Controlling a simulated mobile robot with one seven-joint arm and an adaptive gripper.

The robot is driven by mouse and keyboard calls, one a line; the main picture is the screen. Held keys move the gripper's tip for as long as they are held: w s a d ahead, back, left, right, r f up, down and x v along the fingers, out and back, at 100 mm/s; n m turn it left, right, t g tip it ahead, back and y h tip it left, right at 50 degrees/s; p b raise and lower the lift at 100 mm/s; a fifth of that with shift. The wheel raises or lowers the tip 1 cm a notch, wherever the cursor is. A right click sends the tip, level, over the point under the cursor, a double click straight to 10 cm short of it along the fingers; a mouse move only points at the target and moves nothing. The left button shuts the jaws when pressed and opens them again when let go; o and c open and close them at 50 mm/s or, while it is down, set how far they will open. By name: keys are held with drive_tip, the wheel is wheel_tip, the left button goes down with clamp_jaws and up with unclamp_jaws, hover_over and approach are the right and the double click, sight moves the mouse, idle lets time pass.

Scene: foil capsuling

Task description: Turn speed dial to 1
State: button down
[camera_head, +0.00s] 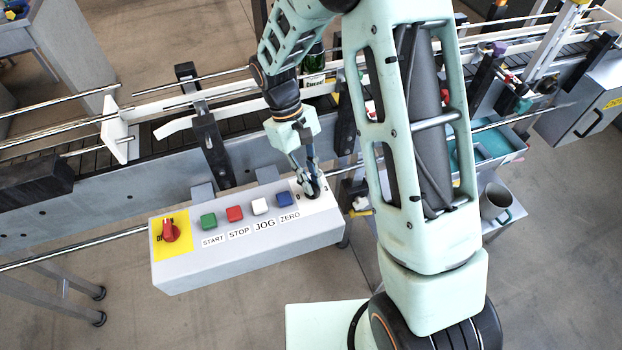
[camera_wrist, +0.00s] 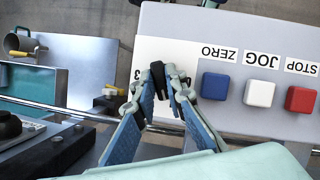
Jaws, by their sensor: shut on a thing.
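The speed dial (camera_wrist: 157,76) is a black knob on a white plate at the right end of the grey control box (camera_head: 250,258). In the head view the dial (camera_head: 311,194) is mostly hidden by my gripper (camera_head: 309,188), with a "3" to its right and a partly covered digit to its left. In the wrist view my gripper (camera_wrist: 166,88) has its two blue-padded fingers closed on either side of the knob. The other numbers and the exact pointer direction are hidden.
Left of the dial sit the blue ZERO (camera_head: 284,199), white JOG (camera_head: 260,206), red STOP (camera_head: 234,213) and green START (camera_head: 208,221) buttons. A conveyor with rails (camera_head: 60,192) runs behind the box.

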drive_tip(key=shift+n, duration=0.6)
drive_tip(key=shift+h, duration=0.3)
drive_tip(key=c, duration=2)
unclamp_jaws()
drive_tip(key=shift+o, duration=0.2)
drive_tip(key=v, duration=1.2)
drive_tip(key=shift+s+r, duration=0.15)
drive_tip(key=shift+s, duration=0.15)
drive_tip(key=shift+t, duration=0.3)
